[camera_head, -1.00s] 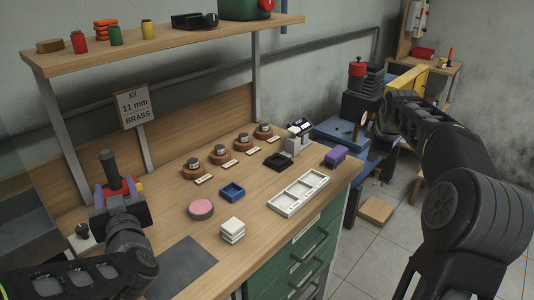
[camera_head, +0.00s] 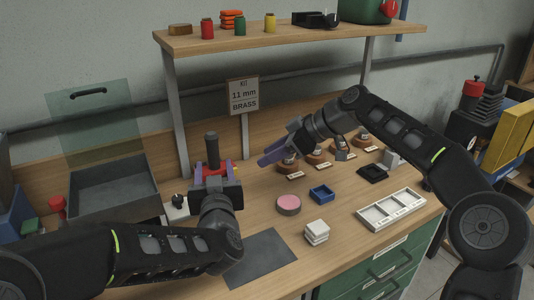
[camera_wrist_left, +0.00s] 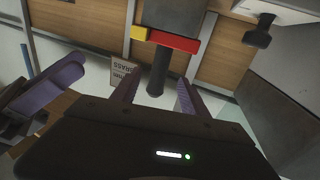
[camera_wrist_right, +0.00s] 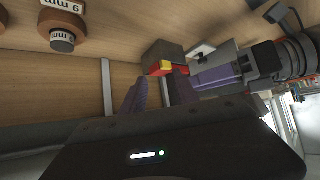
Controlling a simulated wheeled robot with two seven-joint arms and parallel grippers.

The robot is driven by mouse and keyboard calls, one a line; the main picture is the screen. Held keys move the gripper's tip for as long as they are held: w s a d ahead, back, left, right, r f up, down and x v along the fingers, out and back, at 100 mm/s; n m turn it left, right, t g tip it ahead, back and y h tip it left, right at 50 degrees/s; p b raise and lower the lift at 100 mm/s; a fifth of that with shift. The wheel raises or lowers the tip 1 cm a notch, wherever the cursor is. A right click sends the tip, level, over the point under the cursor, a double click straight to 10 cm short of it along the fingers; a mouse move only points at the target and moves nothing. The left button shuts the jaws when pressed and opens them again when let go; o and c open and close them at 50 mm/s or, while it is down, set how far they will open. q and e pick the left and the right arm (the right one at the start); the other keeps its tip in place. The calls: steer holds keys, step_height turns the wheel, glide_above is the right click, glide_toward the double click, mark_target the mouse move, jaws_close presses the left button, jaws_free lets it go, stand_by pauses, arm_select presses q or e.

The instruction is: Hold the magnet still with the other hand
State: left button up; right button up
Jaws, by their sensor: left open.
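The magnet (camera_head: 211,147) has an upright black handle and a red band. In the left wrist view the magnet (camera_wrist_left: 172,42) shows a dark block, a red and yellow bar and the black handle. My left gripper (camera_head: 213,178) is open, its purple fingers on either side of the handle with gaps. My right gripper (camera_head: 273,153) is to the right of the magnet, pointing at it, with its fingers apart and empty. In the right wrist view the magnet (camera_wrist_right: 163,60) lies just beyond these fingers. The magnet's base is hidden in the head view.
A pink round pad (camera_head: 288,204), blue tray (camera_head: 321,193), white stack (camera_head: 317,232) and white compartment tray (camera_head: 391,209) lie on the bench. Several brown round holders stand behind, partly under my right arm. A sign (camera_head: 244,97) stands behind the magnet. A dark mat (camera_head: 261,258) lies in front.

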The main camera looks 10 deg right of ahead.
mark_target(213, 157)
steer(key=shift+s+a+r, duration=0.15)
steer(key=shift+a+r, duration=0.1)
steer(key=shift+a, duration=0.35)
arm_select(q)
steer(key=shift+w, duration=0.1)
steer(key=shift+w, duration=3.85)
steer(key=shift+c, duration=0.2)
jaws_close()
arm_select(e)
jaws_close()
